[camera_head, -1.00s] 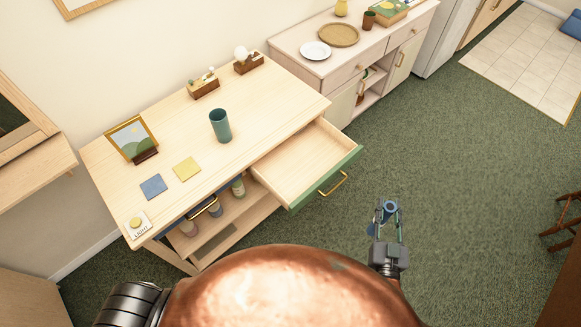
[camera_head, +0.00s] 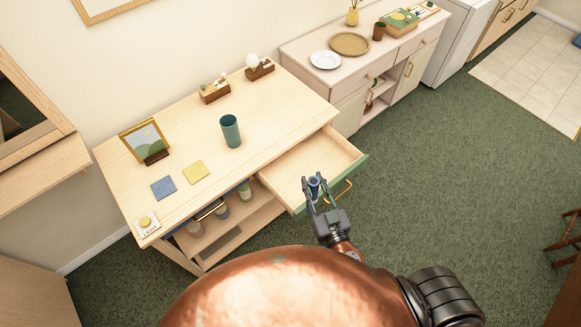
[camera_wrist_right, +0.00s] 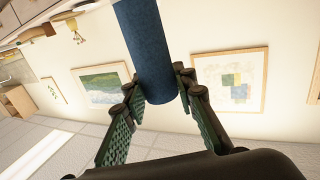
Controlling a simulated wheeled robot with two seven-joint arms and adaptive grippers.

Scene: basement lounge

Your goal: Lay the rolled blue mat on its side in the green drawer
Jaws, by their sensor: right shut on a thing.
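The rolled blue mat (camera_head: 314,188) is a short dark-blue cylinder held between the fingers of my right gripper (camera_head: 316,193). Its open end faces up toward the head camera, so it looks roughly upright. In the right wrist view the mat (camera_wrist_right: 150,50) runs out of the top edge, with both fingertips (camera_wrist_right: 160,90) against its sides. The green drawer (camera_head: 348,180) is pulled out of the wooden desk, with a green front, a brass handle and a bare inside. The gripper and mat overlap the drawer's front part in the head view; their height above it is unclear. My left gripper is out of view.
The desk top (camera_head: 265,115) holds a teal cup (camera_head: 230,131), a framed picture (camera_head: 145,140), blue and yellow squares and two small wooden holders. Bottles stand on the shelf below. A pale sideboard (camera_head: 345,70) stands behind.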

